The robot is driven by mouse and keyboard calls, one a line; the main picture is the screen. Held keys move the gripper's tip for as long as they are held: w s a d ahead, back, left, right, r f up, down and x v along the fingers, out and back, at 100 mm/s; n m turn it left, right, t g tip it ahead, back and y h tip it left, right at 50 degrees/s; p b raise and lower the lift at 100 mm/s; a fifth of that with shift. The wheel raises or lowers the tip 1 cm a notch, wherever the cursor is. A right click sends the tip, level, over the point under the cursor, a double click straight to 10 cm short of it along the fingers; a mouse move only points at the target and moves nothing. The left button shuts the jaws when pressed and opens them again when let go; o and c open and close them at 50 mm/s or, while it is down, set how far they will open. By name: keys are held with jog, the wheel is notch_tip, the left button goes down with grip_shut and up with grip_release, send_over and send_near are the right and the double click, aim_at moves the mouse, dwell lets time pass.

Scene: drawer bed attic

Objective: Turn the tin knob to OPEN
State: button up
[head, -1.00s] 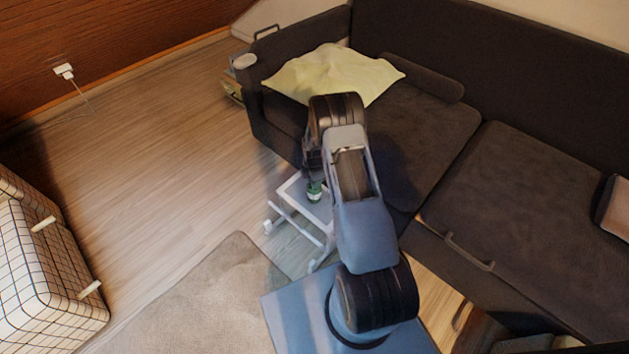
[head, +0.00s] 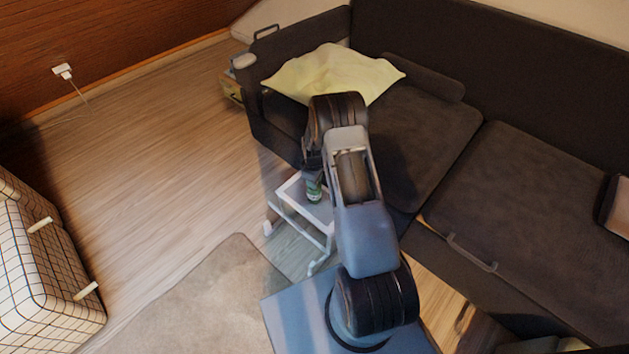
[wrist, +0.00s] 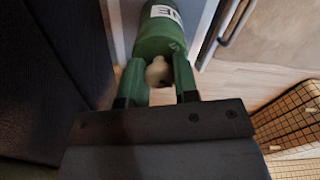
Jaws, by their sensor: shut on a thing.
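A green tin (head: 314,192) stands on the small white-framed side table in front of the sofa; my gripper (head: 311,172) is right above it and hides its top. In the wrist view the tin (wrist: 160,38) shows a white label with the letters NE. The pale tin knob (wrist: 157,71) sits between the two fingers of my gripper (wrist: 160,82), and they are shut on it. No OPEN mark can be read in either view, so I cannot tell how the knob is turned.
The white-framed side table (head: 292,190) stands close to the dark sofa (head: 425,130), which has a pale yellow cushion (head: 335,75). A beige rug (head: 190,300) lies in front. A checked armchair (head: 35,280) is at the left. Bare floor is free between them.

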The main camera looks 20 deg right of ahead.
jog(key=m, duration=0.6)
jog(key=shift+f+b, duration=0.1)
jog(key=shift+b, duration=0.25)
jog(key=o, duration=0.8)
jog(key=shift+o, duration=0.2)
jog(key=s+a+r+t+p, duration=0.15)
jog(key=r+p, duration=0.45)
jog(key=r, duration=0.8)
jog(key=s+a+r+m+p, duration=0.1)
jog(key=s+a+r+p, duration=0.3)
jog(key=r, duration=1)
jog(key=s+r+p, duration=0.1)
jog(key=r+p, duration=0.6)
jog(key=r, duration=0.7)
jog(key=s+a+r+t+p, duration=0.1)
jog(key=s+a+r+p, duration=0.1)
jog(key=s+r+p, duration=0.5)
jog(key=s+a+r+m+t+p, duration=0.1)
jog(key=s+a+r+p, duration=0.2)
jog(key=s+r+p, duration=0.4)
jog(key=v, duration=0.8)
jog(key=shift+a+r, duration=0.2)
jog(key=shift+a, duration=0.05)
